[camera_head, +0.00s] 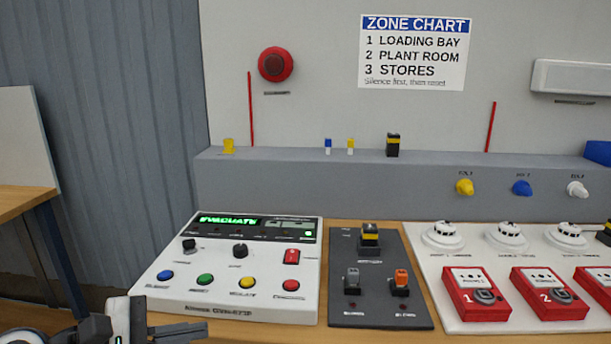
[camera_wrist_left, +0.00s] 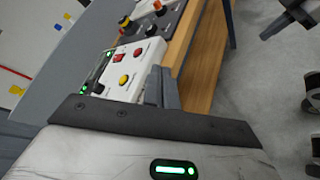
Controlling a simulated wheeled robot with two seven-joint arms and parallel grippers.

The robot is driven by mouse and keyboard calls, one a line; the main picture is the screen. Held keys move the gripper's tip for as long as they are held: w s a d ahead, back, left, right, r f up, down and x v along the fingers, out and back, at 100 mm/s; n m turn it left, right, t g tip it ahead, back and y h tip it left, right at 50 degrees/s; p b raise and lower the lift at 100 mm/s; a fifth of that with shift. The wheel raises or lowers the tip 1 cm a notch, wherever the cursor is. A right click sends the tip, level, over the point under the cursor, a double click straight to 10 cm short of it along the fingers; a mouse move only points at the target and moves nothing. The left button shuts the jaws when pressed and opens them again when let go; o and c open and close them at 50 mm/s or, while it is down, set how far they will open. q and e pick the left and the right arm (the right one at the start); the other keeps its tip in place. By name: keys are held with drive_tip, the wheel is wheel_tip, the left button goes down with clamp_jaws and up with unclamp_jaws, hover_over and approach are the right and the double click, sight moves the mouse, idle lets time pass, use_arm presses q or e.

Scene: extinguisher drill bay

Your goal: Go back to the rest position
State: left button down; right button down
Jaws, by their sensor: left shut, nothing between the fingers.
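My left gripper (camera_head: 178,331) is at the bottom left corner of the head view, in front of and below the white control panel (camera_head: 187,305). Its fingers are shut with nothing between them. In the left wrist view the dark fingers (camera_wrist_left: 161,90) show near the middle, in front of the panel's edge (camera_wrist_left: 135,88). They overlap the panel in that view, and no contact can be made out.
The wooden bench (camera_wrist_left: 200,75) carries the white panel with coloured buttons and a lit EVACUATE display (camera_head: 228,221). Beside it are a dark switch plate (camera_head: 375,312) and a white board (camera_head: 445,318) with detectors and red call points. Grey floor (camera_wrist_left: 258,95) lies open beside the bench.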

use_arm(q)
drive_tip(key=s+d+f+m+t+y, duration=0.1)
drive_tip(key=s+f+m+y, duration=0.3)
drive_tip(key=f, duration=0.8)
drive_tip(key=s+d+f+m+t+y, duration=0.1)
drive_tip(key=s+f+m+y, duration=0.4)
drive_tip(key=s+f+m, duration=0.4)
wheel_tip(320, 180, down, 4)
drive_tip(key=m, duration=0.4)
drive_tip(key=shift+s+r+y, duration=0.15)
drive_tip(key=shift+s+y, duration=0.1)
drive_tip(key=shift+y, duration=0.05)
